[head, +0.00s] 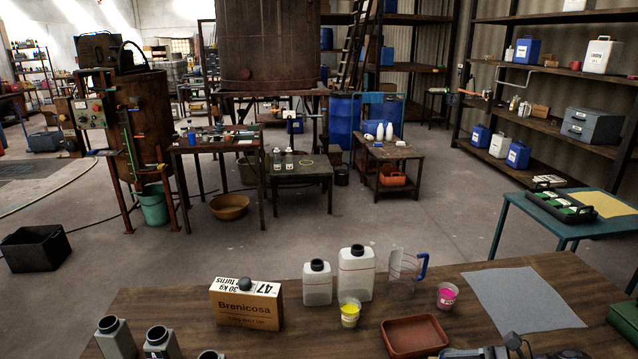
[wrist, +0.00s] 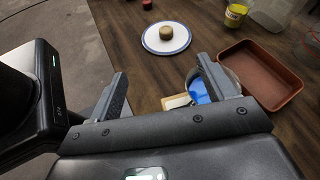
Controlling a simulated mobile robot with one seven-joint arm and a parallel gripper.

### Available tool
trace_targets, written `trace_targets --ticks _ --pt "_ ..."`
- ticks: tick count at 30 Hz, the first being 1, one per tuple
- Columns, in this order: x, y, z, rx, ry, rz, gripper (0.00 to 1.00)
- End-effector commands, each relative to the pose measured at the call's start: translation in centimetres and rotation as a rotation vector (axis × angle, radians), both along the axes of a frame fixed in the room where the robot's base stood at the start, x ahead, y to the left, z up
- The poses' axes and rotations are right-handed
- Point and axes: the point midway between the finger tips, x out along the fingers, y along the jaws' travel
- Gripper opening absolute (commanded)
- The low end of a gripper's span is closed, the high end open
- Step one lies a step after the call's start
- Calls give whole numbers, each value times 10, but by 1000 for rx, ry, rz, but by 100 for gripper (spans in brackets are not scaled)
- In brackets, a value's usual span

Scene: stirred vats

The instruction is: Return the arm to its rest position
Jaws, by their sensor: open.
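My gripper (wrist: 162,85) shows in the wrist view with its two grey fingers spread wide apart. It is open, and nothing is gripped between the fingers. It is low over the wooden table (wrist: 125,30). A blue and white round thing (wrist: 198,92) and a cream-coloured flat thing (wrist: 177,101) lie beyond and partly behind the right finger. In the head view, dark mechanical parts show at the bottom edge right of the tray; I cannot tell the fingers there.
A reddish tray (head: 414,337) lies close by. A yellow cup (head: 349,313), white bottles (head: 355,274), clear jug (head: 402,270), pink cup (head: 446,296) and cardboard box (head: 246,304) stand on the table. A blue-rimmed plate (wrist: 150,45) carries a round tan piece (wrist: 166,32).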

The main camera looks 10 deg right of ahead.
Motion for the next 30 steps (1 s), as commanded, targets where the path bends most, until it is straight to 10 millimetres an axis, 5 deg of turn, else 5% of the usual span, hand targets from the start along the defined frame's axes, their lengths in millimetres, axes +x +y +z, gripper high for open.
trace_targets --ticks 6,17,30 --pt "-2 51 -19 -119 4 261 76" --pt "-14 84 -41 -410 77 560 76" --pt "-19 104 -6 -840 14 914 76"
